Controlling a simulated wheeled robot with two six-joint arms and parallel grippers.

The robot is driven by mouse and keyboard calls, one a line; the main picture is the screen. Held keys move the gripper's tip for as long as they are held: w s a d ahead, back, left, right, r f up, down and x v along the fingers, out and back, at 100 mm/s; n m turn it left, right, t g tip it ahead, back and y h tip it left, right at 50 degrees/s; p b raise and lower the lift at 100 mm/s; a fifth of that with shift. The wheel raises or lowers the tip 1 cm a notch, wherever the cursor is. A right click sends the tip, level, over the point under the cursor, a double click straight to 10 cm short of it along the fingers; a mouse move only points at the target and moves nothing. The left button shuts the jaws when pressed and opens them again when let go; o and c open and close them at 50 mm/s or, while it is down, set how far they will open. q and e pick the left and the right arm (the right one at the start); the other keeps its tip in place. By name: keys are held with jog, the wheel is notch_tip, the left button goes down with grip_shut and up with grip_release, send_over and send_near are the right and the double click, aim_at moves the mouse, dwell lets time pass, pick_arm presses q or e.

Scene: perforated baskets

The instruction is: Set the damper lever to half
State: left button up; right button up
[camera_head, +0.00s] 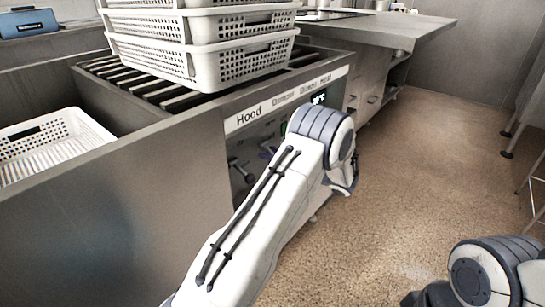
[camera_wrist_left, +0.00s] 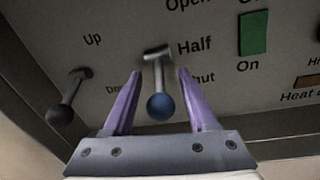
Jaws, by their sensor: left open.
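The damper lever (camera_wrist_left: 157,82) is a metal rod with a blue ball knob (camera_wrist_left: 161,107), seen in the left wrist view beside the words Half and Shut. Its knob hangs below its mount, level with or below Shut; its exact setting is hard to tell. My left gripper (camera_wrist_left: 158,75) is open, with one purple finger on each side of the lever and a visible gap to both. My right gripper is out of view.
A dark-knobbed lever (camera_wrist_left: 66,100) marked Up sits left of the damper lever. A green switch (camera_wrist_left: 253,33) marked On is to the right. White perforated baskets (camera_head: 205,66) stack on the slatted top; another basket (camera_head: 50,143) lies at left. Open floor (camera_head: 420,170) lies right.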

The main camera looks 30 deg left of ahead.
pick_arm(q)
grip_shut()
dwell(1.4)
